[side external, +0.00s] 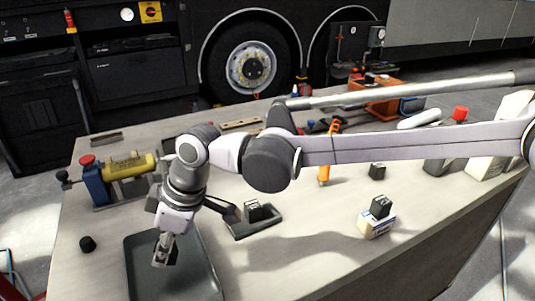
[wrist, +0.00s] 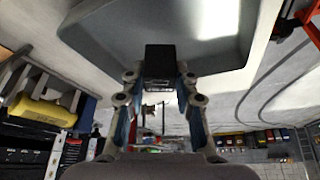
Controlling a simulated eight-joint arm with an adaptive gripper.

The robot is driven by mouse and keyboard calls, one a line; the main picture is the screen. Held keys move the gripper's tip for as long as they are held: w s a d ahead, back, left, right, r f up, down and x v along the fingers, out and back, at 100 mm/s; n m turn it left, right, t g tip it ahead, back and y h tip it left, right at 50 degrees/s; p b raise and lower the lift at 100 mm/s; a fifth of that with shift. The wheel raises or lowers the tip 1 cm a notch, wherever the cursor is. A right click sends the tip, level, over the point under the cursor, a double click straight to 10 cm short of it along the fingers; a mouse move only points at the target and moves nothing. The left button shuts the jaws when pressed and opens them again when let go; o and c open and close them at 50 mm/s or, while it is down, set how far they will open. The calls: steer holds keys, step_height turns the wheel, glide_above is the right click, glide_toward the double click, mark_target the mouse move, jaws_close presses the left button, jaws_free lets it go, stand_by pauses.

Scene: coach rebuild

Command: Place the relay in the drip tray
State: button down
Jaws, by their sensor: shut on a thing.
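My gripper (side external: 164,257) is shut on a small black block, the relay (side external: 173,257). It points down over the dark grey drip tray (side external: 135,276) at the table's front left. In the wrist view the relay (wrist: 160,58) sits between the two fingertips of my gripper (wrist: 159,76), with the drip tray (wrist: 100,42) behind it. I cannot tell whether the relay touches the tray floor. The bare tray floor shows around it.
A yellow and blue clamp device (side external: 125,167) stands left, behind the tray. A black knob (side external: 87,244) lies left of the tray. Similar black blocks stand on a dark holder (side external: 268,222), on a white box (side external: 376,224) and on the table (side external: 377,171).

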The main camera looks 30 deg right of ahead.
mark_target(167, 263)
steer(key=shift+s+a+f, duration=0.15)
steer(key=shift+a+f, duration=0.15)
steer(key=shift+f, duration=1.9)
steer(key=shift+f, duration=0.15)
steer(key=c, duration=1)
jaws_free()
steer(key=v, duration=1.2)
